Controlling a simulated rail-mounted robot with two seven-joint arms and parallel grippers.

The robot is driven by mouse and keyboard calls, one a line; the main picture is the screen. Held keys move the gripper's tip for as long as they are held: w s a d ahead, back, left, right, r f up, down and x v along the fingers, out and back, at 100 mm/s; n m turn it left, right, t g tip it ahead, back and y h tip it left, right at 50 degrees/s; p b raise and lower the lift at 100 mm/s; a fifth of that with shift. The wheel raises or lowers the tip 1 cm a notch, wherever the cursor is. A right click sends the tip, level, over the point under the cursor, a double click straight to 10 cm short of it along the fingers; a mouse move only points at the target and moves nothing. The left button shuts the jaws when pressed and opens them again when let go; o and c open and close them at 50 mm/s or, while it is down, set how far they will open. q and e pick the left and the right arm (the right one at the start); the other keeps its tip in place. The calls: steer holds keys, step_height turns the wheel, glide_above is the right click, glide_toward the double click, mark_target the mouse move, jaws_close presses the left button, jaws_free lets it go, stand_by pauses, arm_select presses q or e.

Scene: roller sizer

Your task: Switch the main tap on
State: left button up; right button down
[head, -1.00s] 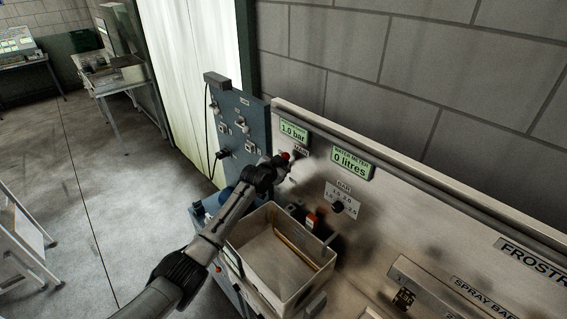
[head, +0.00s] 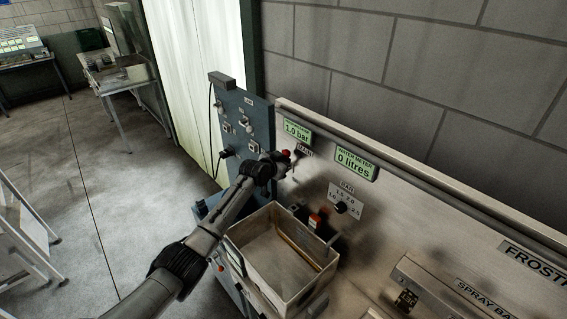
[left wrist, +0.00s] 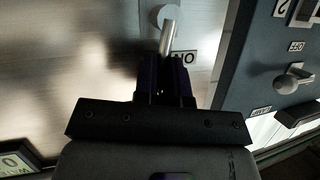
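The main tap shows in the left wrist view as a slim metal lever (left wrist: 168,38) on a round base. An ON label (left wrist: 183,57), upside down in that view, sits beside the lever's free end. My left gripper (left wrist: 165,62) has its dark fingers at that end, one on each side; whether they press on it is unclear. In the head view my left gripper (head: 284,164) is at the steel panel below the MAIN label (head: 304,151), and the tap is mostly hidden there. My right gripper is not in view.
The pressure display (head: 297,132) reads 1.0 bar and the water meter (head: 357,164) reads 0 litres. A bar dial (head: 341,207) is to the right. A blue-grey switch panel (head: 230,108) is at left.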

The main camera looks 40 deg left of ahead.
arm_select(q)
steer(key=o, duration=0.5)
steer(key=shift+s, duration=0.1)
steer(key=b+v, duration=0.2)
steer(key=v, duration=1.1)
steer(key=shift+s+r, duration=0.15)
steer(key=shift+s, duration=0.1)
